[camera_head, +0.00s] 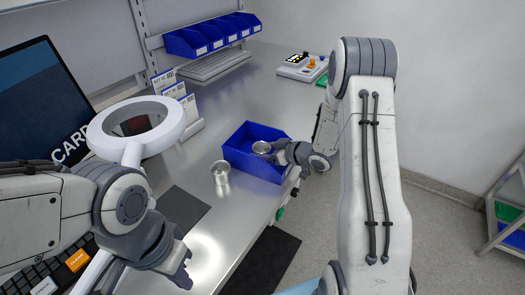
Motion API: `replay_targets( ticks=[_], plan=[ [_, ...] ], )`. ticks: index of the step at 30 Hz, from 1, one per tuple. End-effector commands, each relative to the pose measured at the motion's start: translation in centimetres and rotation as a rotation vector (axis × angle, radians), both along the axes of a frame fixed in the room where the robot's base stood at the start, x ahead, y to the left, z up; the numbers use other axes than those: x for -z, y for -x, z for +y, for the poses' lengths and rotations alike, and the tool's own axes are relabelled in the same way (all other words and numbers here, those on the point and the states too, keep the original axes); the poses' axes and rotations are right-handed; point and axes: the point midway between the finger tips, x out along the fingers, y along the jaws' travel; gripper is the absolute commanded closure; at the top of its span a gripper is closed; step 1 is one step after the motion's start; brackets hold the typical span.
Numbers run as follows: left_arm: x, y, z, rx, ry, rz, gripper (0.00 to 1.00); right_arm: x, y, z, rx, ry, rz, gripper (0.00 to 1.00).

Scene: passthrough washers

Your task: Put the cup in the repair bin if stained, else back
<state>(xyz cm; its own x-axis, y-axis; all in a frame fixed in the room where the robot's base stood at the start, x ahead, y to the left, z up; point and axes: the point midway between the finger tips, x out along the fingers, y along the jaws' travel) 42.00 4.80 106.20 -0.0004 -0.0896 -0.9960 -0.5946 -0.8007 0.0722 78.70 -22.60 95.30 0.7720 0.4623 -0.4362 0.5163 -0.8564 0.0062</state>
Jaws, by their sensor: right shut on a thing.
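A metal cup (262,147) is in my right gripper (271,150), which is shut on it. The gripper holds it at the right part of an open blue bin (262,168) on the bench; I cannot tell how far it is above the bin's floor. A second metal cup (220,173) stands upright on the bench to the left of the bin. No stain can be made out on either cup at this size. My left gripper (183,278) hangs low over the front of the bench, away from both cups; its finger gap is unclear.
A white ring lamp (136,126) stands at the left by a monitor (38,98) and small signs (176,92). Several blue bins (213,35) line a rack at the back. A white device (297,66) sits at the far end. The metal bench (262,95) is clear behind the bin.

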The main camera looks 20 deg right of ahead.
Motion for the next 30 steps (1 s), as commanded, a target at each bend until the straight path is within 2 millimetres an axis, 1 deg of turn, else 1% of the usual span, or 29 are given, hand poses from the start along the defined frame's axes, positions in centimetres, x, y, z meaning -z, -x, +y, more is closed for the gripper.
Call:
replay_targets(
  ticks=[5, 6, 7, 8, 14, 17, 20, 30],
  plan=[
    [0.4, 0.0, 0.0, 0.0, 0.0, 0.0, 1.0, 0.5, 0.0, 0.0, 0.0, -0.001, 0.0, 0.83],
    [0.3, 0.0, 0.0, 0.0, 0.0, 0.0, 1.0, 0.3, 0.0, 0.0, 0.0, 0.0, 0.0, 0.16],
    [0.2, 0.0, 0.0, 0.0, 0.0, 0.0, 1.0, 0.3, 0.0, 0.0, 0.0, 0.0, 0.0, 0.04],
    [0.2, 0.0, 0.0, 0.0, 0.0, 0.0, 1.0, 0.3, 0.0, 0.0, 0.0, 0.0, 0.0, 0.0],
    [0.2, 0.0, 0.0, 0.0, 0.0, 0.0, 1.0, 0.3, 0.0, 0.0, 0.0, 0.0, 0.0, 0.0],
    [-0.2, 0.0, 0.0, 0.0, 0.0, 0.0, 1.0, -0.3, 0.0, 0.0, 0.0, 0.0, 0.0, 0.0],
    [0.2, 0.0, 0.0, 0.0, 0.0, 0.0, 1.0, -0.6, 0.9, -0.7, 0.003, 0.0, 0.0, 0.0],
    [0.6, 0.0, 0.0, 0.0, 0.0, 0.0, 1.0, -3.8, 6.5, -4.1, 0.005, 0.001, -0.002, 0.0]
  ],
)
